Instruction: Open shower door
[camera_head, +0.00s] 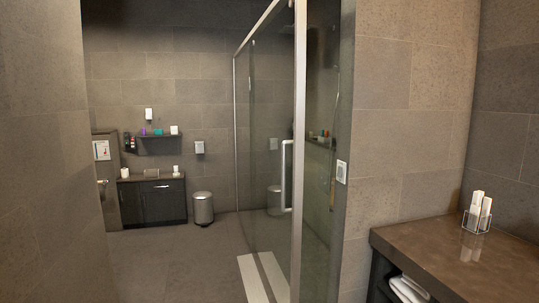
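The glass shower door (271,150) stands right of the middle of the head view, in a pale metal frame (299,120). Its vertical bar handle (284,176) is on the glass near the front upright. The glass is see-through and reflects parts of the room. I cannot tell for sure whether the door is closed or ajar. Neither of my grippers shows in the head view, and nothing is seen touching the handle.
A brown counter (440,245) with a small holder of white items (477,212) juts in at the right. A wall (45,160) is close on the left. A bin (203,207) and dark cabinet (152,200) stand at the back. The floor (175,262) between is clear.

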